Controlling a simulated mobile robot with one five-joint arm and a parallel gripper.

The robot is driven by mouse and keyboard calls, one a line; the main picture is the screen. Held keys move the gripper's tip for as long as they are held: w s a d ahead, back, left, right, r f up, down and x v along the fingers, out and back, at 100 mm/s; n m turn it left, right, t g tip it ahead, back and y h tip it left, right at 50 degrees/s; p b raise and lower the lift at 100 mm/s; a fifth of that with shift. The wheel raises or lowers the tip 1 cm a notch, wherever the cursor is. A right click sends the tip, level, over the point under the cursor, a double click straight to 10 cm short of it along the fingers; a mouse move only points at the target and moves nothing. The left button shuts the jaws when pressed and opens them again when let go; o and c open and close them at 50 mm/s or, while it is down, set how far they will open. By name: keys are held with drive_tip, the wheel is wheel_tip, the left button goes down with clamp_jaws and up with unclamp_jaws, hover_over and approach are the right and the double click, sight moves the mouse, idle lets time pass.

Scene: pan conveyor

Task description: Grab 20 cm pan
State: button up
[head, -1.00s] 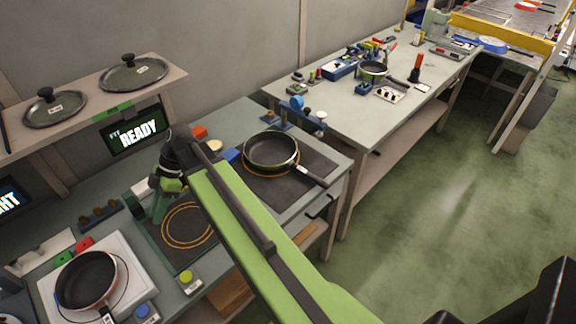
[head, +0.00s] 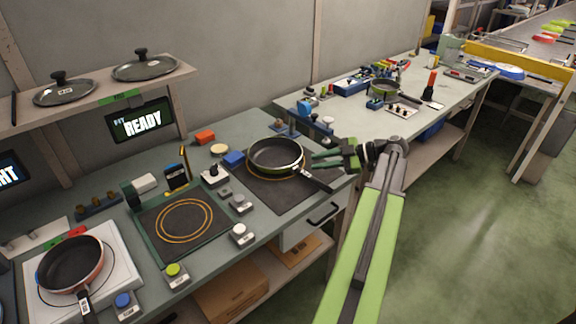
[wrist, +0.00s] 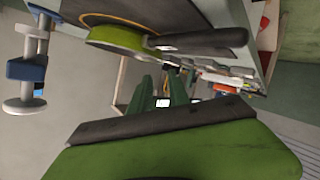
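A black pan with a green outer side (head: 275,156) sits on the right-hand dark burner mat, its black handle (head: 318,180) pointing to the lower right. No size mark is readable on it. My gripper (head: 318,159) is just right of this pan, above the handle side, with its green fingers pointing left. The wrist view shows the fingers (wrist: 163,92) apart with nothing between them. The green pan side (wrist: 130,43) and handle (wrist: 205,42) appear above the fingers there. A reddish pan (head: 72,263) stands on a white plate at the left.
An empty burner mat (head: 168,240) lies between the two pans, with several knobs and small blocks around it. A smaller pan (head: 384,88) stands on the far table. Two lids (head: 145,68) rest on the shelf.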

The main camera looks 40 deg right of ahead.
sight(267, 170)
drive_tip(key=b+x, duration=0.6)
drive_tip(key=x, duration=1.1)
drive_tip(key=shift+w+f, duration=0.1)
clamp_jaws()
idle(0.8)
